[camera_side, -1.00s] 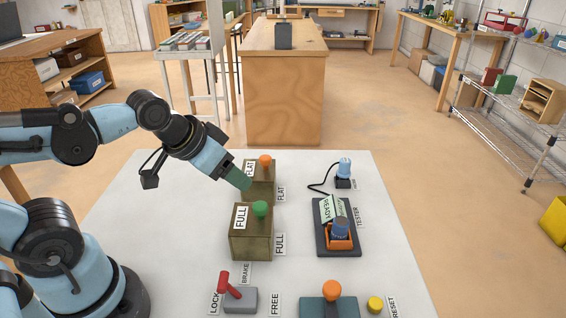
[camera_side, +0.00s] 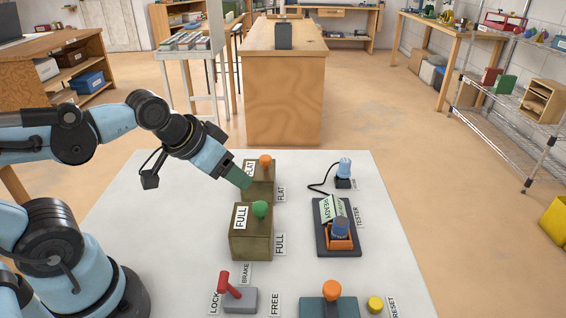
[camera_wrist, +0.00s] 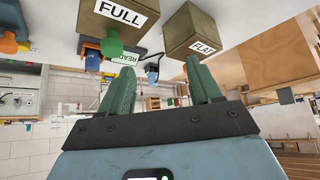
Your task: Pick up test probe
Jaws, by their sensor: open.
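The test probe (camera_side: 344,168), as I take it, is the blue-capped piece standing in a small black holder with a black cable, at the back right of the white table. It also shows small between my fingers in the wrist view (camera_wrist: 152,74), at a distance. My gripper (camera_side: 240,178) has green fingers and is left of the probe, well apart from it, close by the FLAT box. In the wrist view the fingers (camera_wrist: 157,68) are spread with nothing between them.
The FLAT box (camera_side: 259,190) with an orange knob and the FULL box (camera_side: 251,241) with a green knob stand left of the probe. The tester (camera_side: 324,240) with its READY panel is in front of it. A red lever (camera_side: 230,285) and a yellow RESET button (camera_side: 375,305) are nearer.

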